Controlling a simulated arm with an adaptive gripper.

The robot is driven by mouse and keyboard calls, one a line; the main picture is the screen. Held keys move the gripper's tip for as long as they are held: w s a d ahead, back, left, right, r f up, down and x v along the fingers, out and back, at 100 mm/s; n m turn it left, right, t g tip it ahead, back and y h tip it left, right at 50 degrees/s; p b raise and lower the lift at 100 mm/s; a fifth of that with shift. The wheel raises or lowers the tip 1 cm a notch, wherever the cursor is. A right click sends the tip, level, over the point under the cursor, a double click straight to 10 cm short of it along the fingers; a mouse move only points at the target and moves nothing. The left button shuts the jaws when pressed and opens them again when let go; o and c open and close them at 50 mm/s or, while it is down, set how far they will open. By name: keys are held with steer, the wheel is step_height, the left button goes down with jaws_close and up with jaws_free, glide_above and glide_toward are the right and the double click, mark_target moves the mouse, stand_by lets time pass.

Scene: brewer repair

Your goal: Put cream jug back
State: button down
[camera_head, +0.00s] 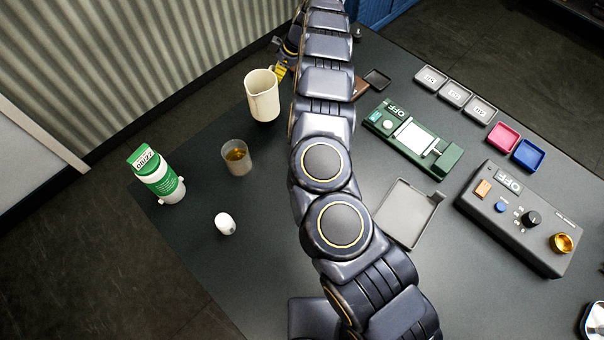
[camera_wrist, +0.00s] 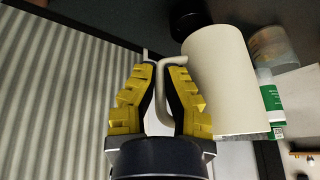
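The cream jug (camera_head: 262,98) is a cream-coloured, open-topped vessel, upright near the back left of the dark table in the head view. The wrist view shows its smooth side (camera_wrist: 228,85) close up, with its looped handle towards my gripper. My gripper (camera_wrist: 164,72) has its yellow-and-black fingers on both sides of the handle, drawn in at the tips and shut on it. In the head view my gripper (camera_head: 281,70) is partly hidden behind my arm, right beside the jug. I cannot tell whether the jug's base touches the table.
A green scale (camera_head: 414,137), an empty grey tray (camera_head: 405,214) and a control box (camera_head: 518,222) lie at right. A corrugated wall (camera_head: 130,60) is behind.

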step_height(320, 180, up, 8)
steer(key=s+d+m+t, duration=0.1)
steer(key=s+d+m, duration=0.2)
steer(key=s+d, duration=0.45)
steer(key=s+d+m+t, duration=0.15)
steer(key=s+d, duration=0.45)
steer(key=s, duration=0.6)
steer(key=shift+g, duration=0.25)
steer(key=f, duration=1.3)
steer(key=shift+w+f, duration=0.2)
steer(key=shift+f, duration=0.05)
steer(key=c, duration=1.2)
jaws_free()
steer(key=shift+f, duration=0.1)
steer(key=shift+o, duration=0.2)
